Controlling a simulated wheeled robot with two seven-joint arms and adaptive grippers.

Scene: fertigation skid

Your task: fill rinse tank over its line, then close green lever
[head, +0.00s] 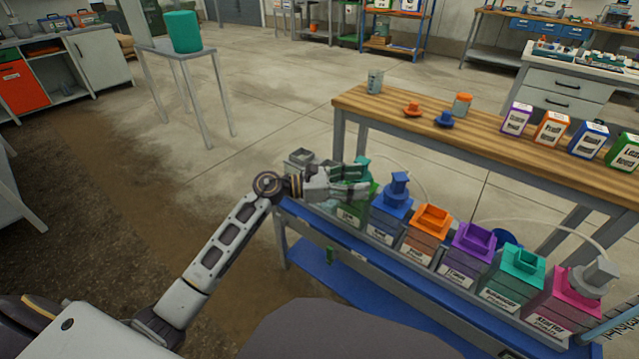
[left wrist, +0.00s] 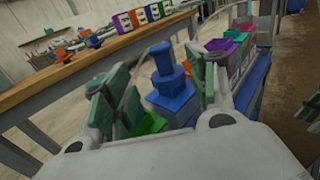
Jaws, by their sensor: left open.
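My left gripper (head: 345,185) reaches over the left end of the blue skid, its fingers apart around the top of the green container (head: 355,205). In the left wrist view the two fingers (left wrist: 160,95) stand apart, with the blue container (left wrist: 172,95) seen between and beyond them. I cannot tell whether they touch anything. A small green upright piece (head: 330,257) hangs on the skid's front below the green container; it may be the green lever. A pale blue ribbed part (head: 615,322) is cut off at the lower right. I cannot make out the rinse tank or its line.
Orange (head: 428,235), purple (head: 466,252), teal (head: 512,278) and pink (head: 570,300) containers line the blue skid (head: 400,290). A wooden bench (head: 470,140) with boxes and jars stands behind. A teal cylinder (head: 184,32) stands on a stand.

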